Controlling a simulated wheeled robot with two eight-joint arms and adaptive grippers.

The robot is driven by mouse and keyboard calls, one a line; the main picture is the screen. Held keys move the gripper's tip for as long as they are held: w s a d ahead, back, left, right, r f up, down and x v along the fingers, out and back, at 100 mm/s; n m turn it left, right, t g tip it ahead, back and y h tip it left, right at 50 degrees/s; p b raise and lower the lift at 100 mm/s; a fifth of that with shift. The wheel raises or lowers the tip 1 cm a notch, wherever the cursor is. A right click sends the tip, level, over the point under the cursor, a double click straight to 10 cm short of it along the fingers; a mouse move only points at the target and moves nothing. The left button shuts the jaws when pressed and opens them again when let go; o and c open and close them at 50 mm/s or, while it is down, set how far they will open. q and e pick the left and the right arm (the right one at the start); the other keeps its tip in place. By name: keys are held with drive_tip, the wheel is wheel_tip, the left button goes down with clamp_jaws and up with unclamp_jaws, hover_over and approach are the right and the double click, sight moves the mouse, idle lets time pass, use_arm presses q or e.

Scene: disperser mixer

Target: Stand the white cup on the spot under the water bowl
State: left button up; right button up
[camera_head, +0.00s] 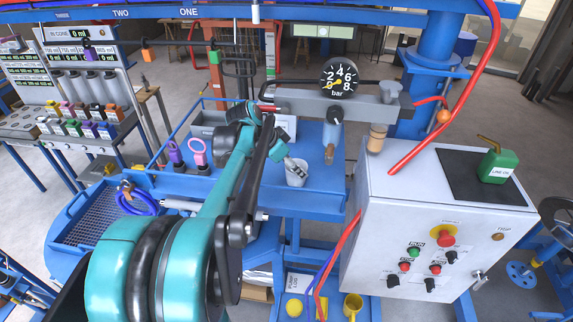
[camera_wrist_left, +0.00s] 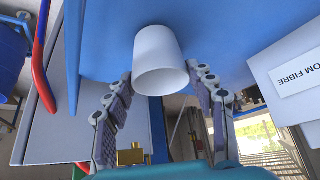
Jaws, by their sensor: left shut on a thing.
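The white cup (camera_head: 297,174) is at the blue bench in the middle of the head view, upright or nearly so. My left gripper (camera_head: 289,160) reaches it from the upper left on the teal arm. In the left wrist view the cup (camera_wrist_left: 158,60) sits between the two grey padded fingers of the left gripper (camera_wrist_left: 163,82), which is shut on it. I cannot tell whether the cup's base touches the blue surface. I cannot pick out the water bowl or the spot under it for certain. My right gripper is not in view.
A pressure gauge (camera_head: 339,75) on a grey bar stands behind and right of the cup. A grey control box (camera_head: 440,220) with a red hose is on the right. Pink and purple-handled items (camera_head: 198,152) stand to the left. Blue bench (camera_head: 325,178) right of the cup is clear.

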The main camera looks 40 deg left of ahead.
sight(306, 169)
use_arm(q)
drive_tip(key=w+d, duration=0.1)
drive_tip(key=d, duration=0.1)
drive_tip(key=shift+w+d, duration=0.35)
drive_tip(key=shift+d, duration=0.05)
drive_tip(key=shift+w+d, duration=0.5)
drive_tip(key=shift+d, duration=0.3)
drive_tip(key=shift+w+d, duration=0.45)
drive_tip(key=shift+d, duration=0.3)
drive_tip(key=shift+w+d, duration=0.5)
drive_tip(key=shift+d, duration=0.3)
drive_tip(key=shift+f+b, duration=0.35)
drive_tip(key=shift+f, duration=0.2)
drive_tip(key=o, duration=1.2)
